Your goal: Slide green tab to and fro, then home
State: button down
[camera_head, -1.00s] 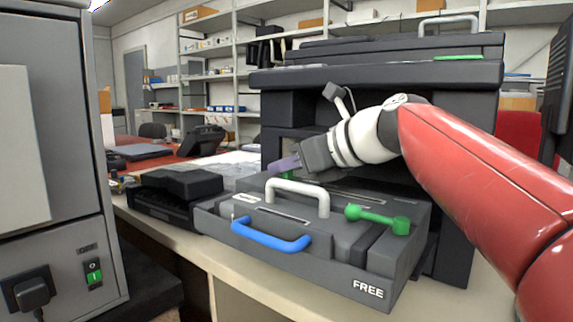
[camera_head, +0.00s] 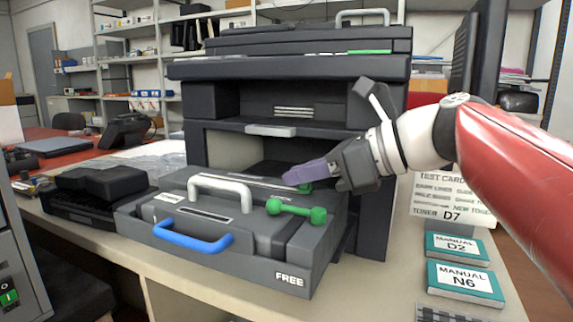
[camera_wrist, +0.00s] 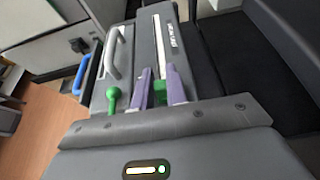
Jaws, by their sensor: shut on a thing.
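The dark grey toner cartridge (camera_head: 250,262) lies on the table in front of the printer, marked FREE. The small green tab (camera_head: 305,188) is at the right part of the long slot along the cartridge's rear top. In the wrist view the tab (camera_wrist: 159,88) sits between the purple fingers, at the near end of the pale slot strip (camera_wrist: 160,45). My gripper (camera_head: 297,178) is shut on the tab, reaching in from the right. The fingers partly hide the tab in the head view.
A white handle (camera_head: 222,183), a blue handle (camera_head: 193,238) and a green knobbed lever (camera_head: 296,210) stand out from the cartridge. The dark printer (camera_head: 380,215) rises close behind. Teal manuals (camera_head: 465,285) and a test card (camera_head: 447,200) are at right; a black unit (camera_head: 97,190) is at left.

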jog(key=shift+d, duration=0.2)
jog(key=c, duration=1.6)
grip_release()
jog(key=shift+d, duration=0.15)
jog(key=shift+c, duration=0.2)
jog(key=shift+o, duration=1.2)
jog(key=p+v, duration=0.1)
jog(key=v, duration=0.6)
jog(key=shift+s+d+r, duration=0.2)
jog(key=shift+d, duration=0.05)
